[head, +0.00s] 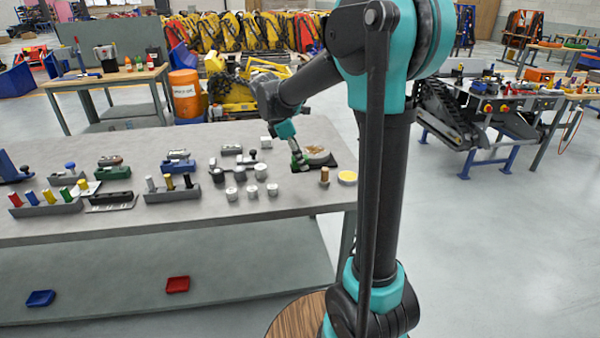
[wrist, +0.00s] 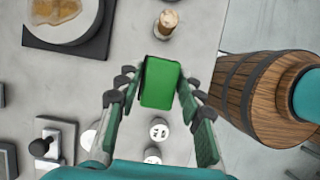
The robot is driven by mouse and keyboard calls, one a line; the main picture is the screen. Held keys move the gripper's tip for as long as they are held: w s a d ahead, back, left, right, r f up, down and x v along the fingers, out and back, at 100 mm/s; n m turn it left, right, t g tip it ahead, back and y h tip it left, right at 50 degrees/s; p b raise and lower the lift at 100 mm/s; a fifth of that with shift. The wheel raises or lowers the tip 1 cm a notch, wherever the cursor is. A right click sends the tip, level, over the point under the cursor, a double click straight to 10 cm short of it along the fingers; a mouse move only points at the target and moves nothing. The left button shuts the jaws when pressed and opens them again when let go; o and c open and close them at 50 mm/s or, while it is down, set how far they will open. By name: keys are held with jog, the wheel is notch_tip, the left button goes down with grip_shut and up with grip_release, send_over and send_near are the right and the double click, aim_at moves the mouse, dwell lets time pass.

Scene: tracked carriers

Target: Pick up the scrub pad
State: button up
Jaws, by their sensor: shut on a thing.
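The scrub pad (wrist: 160,83) is a green rectangular block with a dark edge. In the wrist view it sits between the tips of my gripper (wrist: 163,88), which is shut on it with one finger at each side. In the head view my gripper (head: 298,157) is at the far right part of the grey table (head: 120,228), beside the plate.
A plate (head: 318,151) with brown food stands on a black mat (wrist: 68,50). Racks of coloured pegs (head: 48,205) fill the left side.

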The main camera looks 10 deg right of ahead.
notch_tip(320, 180, up, 13)
jog(key=shift+r, duration=0.2)
